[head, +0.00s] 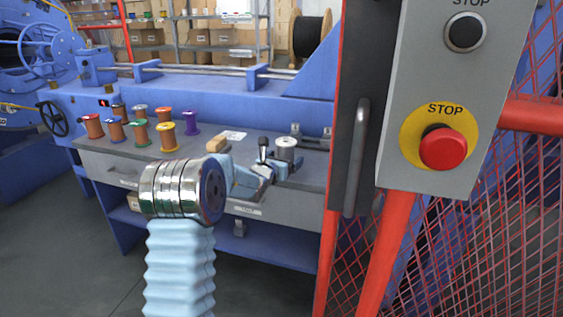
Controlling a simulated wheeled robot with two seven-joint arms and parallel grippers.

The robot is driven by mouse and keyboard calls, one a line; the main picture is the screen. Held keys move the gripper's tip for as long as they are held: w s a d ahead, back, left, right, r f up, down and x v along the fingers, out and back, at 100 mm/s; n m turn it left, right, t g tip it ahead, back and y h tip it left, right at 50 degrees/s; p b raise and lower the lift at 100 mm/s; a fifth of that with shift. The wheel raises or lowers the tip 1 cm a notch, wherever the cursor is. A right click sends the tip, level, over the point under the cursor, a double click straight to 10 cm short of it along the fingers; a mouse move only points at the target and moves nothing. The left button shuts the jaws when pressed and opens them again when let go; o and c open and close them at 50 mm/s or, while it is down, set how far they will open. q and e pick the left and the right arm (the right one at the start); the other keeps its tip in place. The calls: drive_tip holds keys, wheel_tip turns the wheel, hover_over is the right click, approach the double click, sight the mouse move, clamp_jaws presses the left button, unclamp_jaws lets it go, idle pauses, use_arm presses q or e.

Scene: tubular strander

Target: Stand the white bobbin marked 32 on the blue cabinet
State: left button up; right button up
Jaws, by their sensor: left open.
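My left gripper (265,180) is open and reaches over the front edge of the grey bench; its fingers are small and partly hidden by my wrist. I cannot make out a separate blue cabinet. My right gripper is out of view.
A red-framed mesh guard (460,255) and a grey stop-button box (440,70) block the right. Floor is clear at lower left.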

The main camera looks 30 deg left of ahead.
use_arm(q)
drive_tip(key=s+d+r+b, duration=0.1)
drive_tip(key=s+r+b, duration=0.1)
drive_tip(key=s, duration=1)
drive_tip(key=shift+d, duration=0.2)
